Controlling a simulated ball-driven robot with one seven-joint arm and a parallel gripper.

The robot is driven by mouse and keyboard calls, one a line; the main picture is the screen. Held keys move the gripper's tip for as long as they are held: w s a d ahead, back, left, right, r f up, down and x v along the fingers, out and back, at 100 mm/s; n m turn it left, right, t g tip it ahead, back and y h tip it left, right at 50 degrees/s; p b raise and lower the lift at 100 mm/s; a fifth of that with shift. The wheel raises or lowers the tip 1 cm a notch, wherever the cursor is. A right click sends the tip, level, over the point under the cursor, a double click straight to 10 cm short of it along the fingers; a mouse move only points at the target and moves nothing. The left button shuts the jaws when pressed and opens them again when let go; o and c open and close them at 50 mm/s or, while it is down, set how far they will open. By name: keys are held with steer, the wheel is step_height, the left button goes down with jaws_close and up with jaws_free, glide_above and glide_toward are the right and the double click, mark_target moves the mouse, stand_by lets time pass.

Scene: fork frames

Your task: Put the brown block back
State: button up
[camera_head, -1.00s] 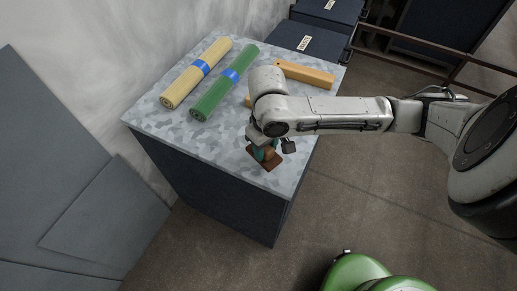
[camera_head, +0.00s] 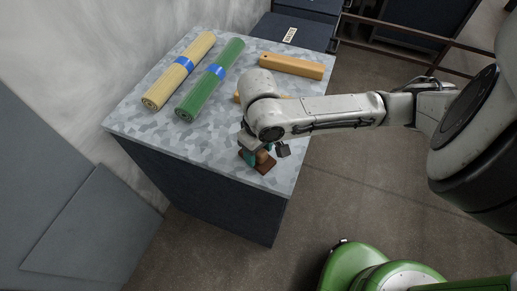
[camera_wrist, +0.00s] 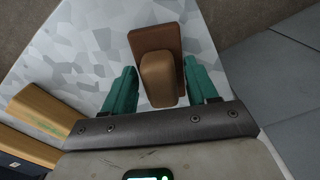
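The brown block (camera_wrist: 158,80), rounded at its edges, shows between my fingers in the wrist view. It sits on or against a darker reddish-brown flat piece (camera_wrist: 146,40) on the grey patterned tabletop. My gripper (camera_wrist: 160,72) has two teal fingers, one on each side of the block, with a visible gap at the right finger and a slimmer one at the left. In the head view my gripper (camera_head: 256,158) is low over the near part of the table, and the block (camera_head: 262,157) is partly hidden by it. The dark piece (camera_head: 266,168) lies under it.
A tan roll (camera_head: 180,70) and a green roll (camera_head: 210,78), both with blue bands, lie on the table (camera_head: 140,122) to the left. A yellow-orange bar (camera_head: 292,66) lies at the back; another (camera_head: 237,97) is mostly hidden behind my arm. A wall stands left.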

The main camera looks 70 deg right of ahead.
steer(key=shift+o, duration=0.6)
steer(key=shift+r, duration=0.1)
step_height(320, 180, up, 12)
steer(key=p, duration=0.1)
steer(key=shift+d, duration=0.1)
